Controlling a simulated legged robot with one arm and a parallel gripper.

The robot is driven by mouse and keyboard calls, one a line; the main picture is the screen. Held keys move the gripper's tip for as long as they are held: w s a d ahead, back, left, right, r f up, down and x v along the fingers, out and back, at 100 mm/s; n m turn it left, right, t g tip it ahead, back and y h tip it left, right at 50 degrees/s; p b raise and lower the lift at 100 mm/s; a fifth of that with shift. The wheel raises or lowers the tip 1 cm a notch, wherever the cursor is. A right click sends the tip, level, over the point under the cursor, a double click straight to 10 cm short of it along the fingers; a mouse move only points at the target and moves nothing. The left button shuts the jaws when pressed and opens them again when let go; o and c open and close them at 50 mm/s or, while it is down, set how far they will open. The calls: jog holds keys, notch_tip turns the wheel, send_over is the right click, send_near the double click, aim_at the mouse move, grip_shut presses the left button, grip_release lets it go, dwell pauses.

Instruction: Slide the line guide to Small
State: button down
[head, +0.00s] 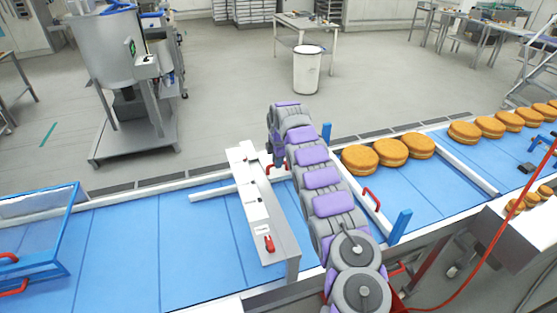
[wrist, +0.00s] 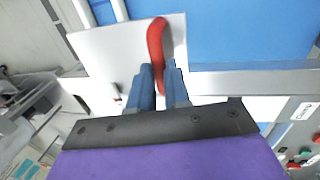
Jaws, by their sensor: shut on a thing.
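A red handle (wrist: 156,45) on a white plate (wrist: 110,55) fills the middle of the wrist view. My gripper (wrist: 160,75) has its two blue fingers closed around the handle's near part. In the head view my gripper (head: 277,164) reaches down at the far side of the belt, beside the labelled grey-white crossbar (head: 262,205). The same red handle shows there only in part (head: 269,170). A white guide rail (head: 215,191) runs along the belt, left of the crossbar. The labels on the crossbar are too small to read, and my arm hides part of the belt.
A second red handle (head: 269,243) sits on the crossbar's near end. Round filled cakes (head: 390,152) stand on the blue belt (head: 120,250) to the right. Blue posts (head: 400,226) stand at the belt's edges. The belt left of the crossbar is mostly clear.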

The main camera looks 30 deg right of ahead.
jog(key=shift+a, duration=0.1)
jog(key=c, duration=1.2)
grip_release()
jog(key=shift+f, duration=0.1)
jog(key=shift+c, duration=0.2)
jog(key=shift+o, duration=0.7)
jog(key=s+r+p, duration=0.1)
jog(key=s+r, duration=0.2)
jog(key=r, duration=1.4)
jog(key=shift+a+p, duration=0.2)
jog(key=shift+p, duration=0.1)
